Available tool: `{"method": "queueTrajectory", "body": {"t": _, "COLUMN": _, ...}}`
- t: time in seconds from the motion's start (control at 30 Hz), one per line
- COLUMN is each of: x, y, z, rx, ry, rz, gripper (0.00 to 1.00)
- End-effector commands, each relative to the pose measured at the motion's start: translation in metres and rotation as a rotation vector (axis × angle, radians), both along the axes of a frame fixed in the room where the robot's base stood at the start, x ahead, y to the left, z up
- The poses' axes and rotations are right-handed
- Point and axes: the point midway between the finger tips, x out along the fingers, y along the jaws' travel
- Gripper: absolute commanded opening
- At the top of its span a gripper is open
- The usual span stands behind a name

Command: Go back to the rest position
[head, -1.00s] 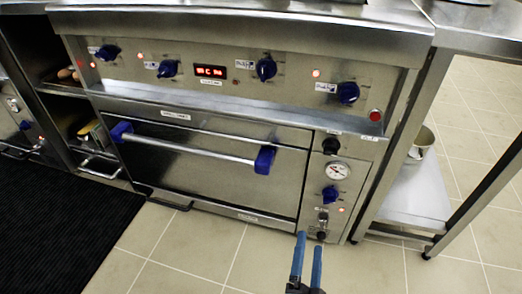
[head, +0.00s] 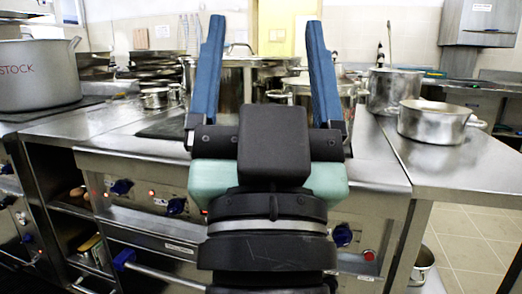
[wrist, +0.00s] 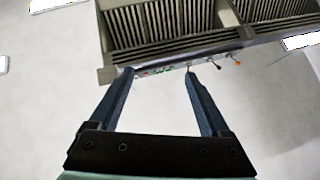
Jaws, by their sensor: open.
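My gripper (head: 265,75) is raised upright in the middle of the head view, in front of the stove. Its two blue fingers stand wide apart with nothing between them. In the wrist view my gripper (wrist: 160,80) also shows open and empty, pointing up towards the ceiling and a vent hood (wrist: 180,22). My gripper and arm hide the middle of the stove front and part of the pots behind.
A large stockpot (head: 38,75) stands at the left. Pots, including a tall pot (head: 392,92) and a wide pan (head: 432,122), stand on the steel counter at the right. Stove knobs (head: 176,206) line the front.

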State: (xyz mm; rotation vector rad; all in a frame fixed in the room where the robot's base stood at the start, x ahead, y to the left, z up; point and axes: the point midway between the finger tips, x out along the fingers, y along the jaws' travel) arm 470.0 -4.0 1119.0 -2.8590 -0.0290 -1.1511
Motion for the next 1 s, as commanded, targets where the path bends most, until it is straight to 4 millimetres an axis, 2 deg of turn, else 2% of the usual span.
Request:
{"method": "queueTrajectory", "body": {"t": 0.03, "x": -0.028, "y": 0.003, "z": 0.035, "rx": -0.036, "ry": -0.052, "rz": -0.031, "gripper": 0.81}}
{"method": "queueTrajectory", "body": {"t": 0.07, "x": -0.042, "y": 0.004, "z": 0.049, "rx": -0.057, "ry": -0.075, "rz": -0.051, "gripper": 0.81}}
{"method": "queueTrajectory", "body": {"t": 0.13, "x": -0.032, "y": 0.004, "z": 0.071, "rx": -0.052, "ry": -0.049, "rz": -0.047, "gripper": 0.81}}
{"method": "queueTrajectory", "body": {"t": 1.0, "x": -0.03, "y": 0.004, "z": 0.333, "rx": -0.048, "ry": -0.046, "rz": -0.041, "gripper": 0.81}}
